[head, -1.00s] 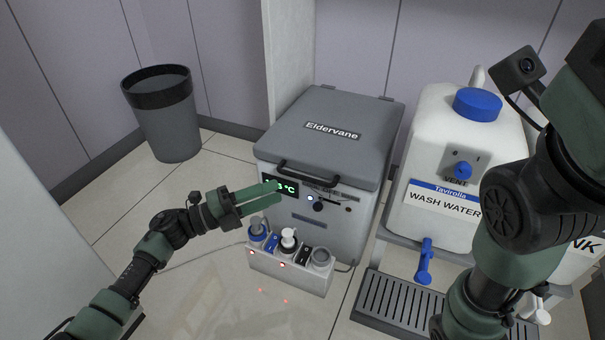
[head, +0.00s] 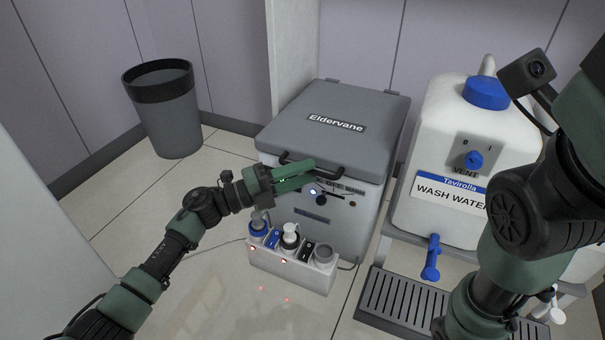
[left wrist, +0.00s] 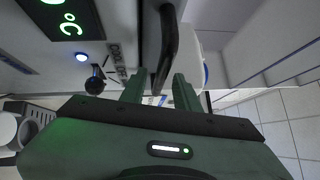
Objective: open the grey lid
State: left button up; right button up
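The grey lid (head: 335,118), labelled Eldervane, lies shut on a pale box (head: 318,222) in the middle of the head view. Its hinges are at the back edge. A dark bar handle (head: 326,174) runs along its front; part of it is hidden behind my left gripper. My left gripper (head: 312,172) is at the handle's left part, in front of the box. In the left wrist view its two green fingers are apart, and the handle (left wrist: 167,50) runs down to the gap between them; contact cannot be told. My right arm shows at the right, but its fingers do not.
A holder (head: 292,262) with several bottles stands on the floor just below my left gripper. A white wash water tank (head: 448,140) with blue cap and tap stands right of the box. A grey bin (head: 165,115) stands at the back left. A drain grate (head: 405,310) lies front right.

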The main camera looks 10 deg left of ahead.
pick_arm(q)
grip_shut()
dwell(1.2)
